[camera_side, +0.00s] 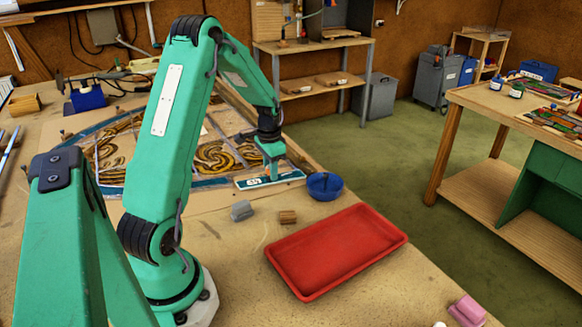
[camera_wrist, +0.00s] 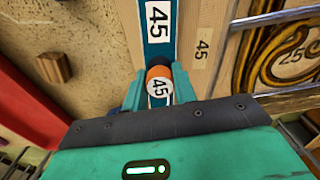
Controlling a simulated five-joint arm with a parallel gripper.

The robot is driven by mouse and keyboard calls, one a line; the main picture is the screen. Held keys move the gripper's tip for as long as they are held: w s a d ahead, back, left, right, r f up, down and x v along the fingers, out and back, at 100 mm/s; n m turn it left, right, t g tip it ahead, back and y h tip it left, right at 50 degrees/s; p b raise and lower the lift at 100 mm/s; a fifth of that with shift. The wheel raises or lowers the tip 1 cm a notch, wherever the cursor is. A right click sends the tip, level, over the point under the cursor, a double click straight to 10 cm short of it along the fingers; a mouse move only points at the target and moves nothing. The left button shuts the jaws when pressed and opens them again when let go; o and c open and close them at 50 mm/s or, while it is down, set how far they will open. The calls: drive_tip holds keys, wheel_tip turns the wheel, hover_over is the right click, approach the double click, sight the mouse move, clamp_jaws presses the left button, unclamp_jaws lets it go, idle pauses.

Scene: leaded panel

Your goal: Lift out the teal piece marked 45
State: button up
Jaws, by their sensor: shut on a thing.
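The teal piece marked 45 (camera_side: 290,177) is a long narrow strip with a white label at the near right edge of the leaded panel (camera_side: 180,158). In the wrist view the teal piece (camera_wrist: 157,50) runs up the middle, and its white label reads 45. I cannot tell whether the strip is raised off the table.
A tan strip with a 45 label (camera_wrist: 202,50) lies beside the teal piece. A blue bowl (camera_side: 325,186) is close to its right end. A grey block (camera_side: 242,210) and a wooden block (camera_side: 288,217) lie in front. An empty red tray (camera_side: 337,250) is nearer the camera.

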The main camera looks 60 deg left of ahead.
drive_tip(key=shift+r, duration=2)
